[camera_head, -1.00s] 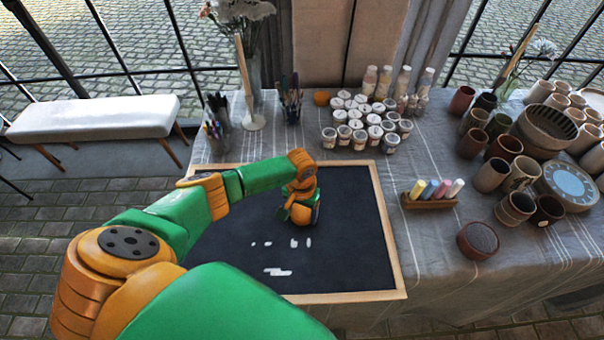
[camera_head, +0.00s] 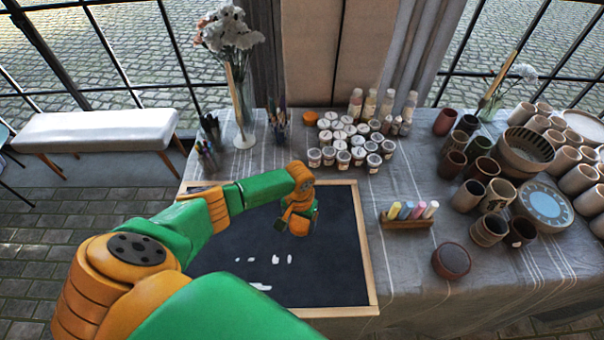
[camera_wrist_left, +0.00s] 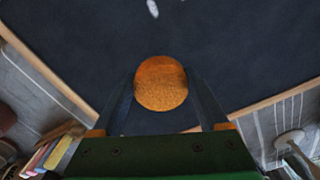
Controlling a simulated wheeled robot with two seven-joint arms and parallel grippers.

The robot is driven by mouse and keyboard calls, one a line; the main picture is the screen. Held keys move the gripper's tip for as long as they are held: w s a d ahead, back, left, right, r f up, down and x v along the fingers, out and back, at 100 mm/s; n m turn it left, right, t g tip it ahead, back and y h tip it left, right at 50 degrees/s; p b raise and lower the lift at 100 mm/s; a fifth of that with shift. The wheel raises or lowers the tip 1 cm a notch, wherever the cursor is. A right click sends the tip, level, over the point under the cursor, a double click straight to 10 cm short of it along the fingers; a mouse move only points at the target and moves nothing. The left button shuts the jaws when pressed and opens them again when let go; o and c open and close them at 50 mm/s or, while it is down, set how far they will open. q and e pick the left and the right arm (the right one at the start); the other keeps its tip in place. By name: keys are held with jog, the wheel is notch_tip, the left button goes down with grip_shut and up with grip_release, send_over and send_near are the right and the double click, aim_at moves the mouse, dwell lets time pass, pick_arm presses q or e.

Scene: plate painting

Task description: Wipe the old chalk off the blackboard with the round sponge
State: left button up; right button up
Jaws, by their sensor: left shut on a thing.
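The blackboard (camera_head: 325,270) lies flat on the table in a light wooden frame; it also fills much of the left wrist view (camera_wrist_left: 240,50). Several white chalk marks (camera_head: 261,287) are on its near middle part, and one shows at the top of the left wrist view (camera_wrist_left: 152,8). My left gripper (camera_head: 299,219) is shut on the round orange sponge (camera_head: 298,228), over the board's right half, beyond the marks. In the left wrist view the sponge (camera_wrist_left: 161,83) sits between the two dark fingers. I cannot tell whether it touches the board. My right gripper is not in view.
A wooden holder with coloured chalks (camera_head: 407,220) and a round reddish-brown dish (camera_head: 451,261) stand right of the board. Paint jars (camera_head: 345,145) stand behind it, with brush cups (camera_head: 280,125) and a flower vase (camera_head: 243,110). Pottery (camera_head: 490,190) crowds the right side.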

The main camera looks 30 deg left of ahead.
aim_at(301, 222)
pick_arm(q)
notch_tip(301, 222, up, 3)
jog(key=shift+w+d+f+p, duration=0.1)
jog(key=shift+w+p, duration=0.05)
jog(key=shift+p, duration=0.9)
jog(key=shift+r+p, duration=0.35)
jog(key=shift+f, duration=0.1)
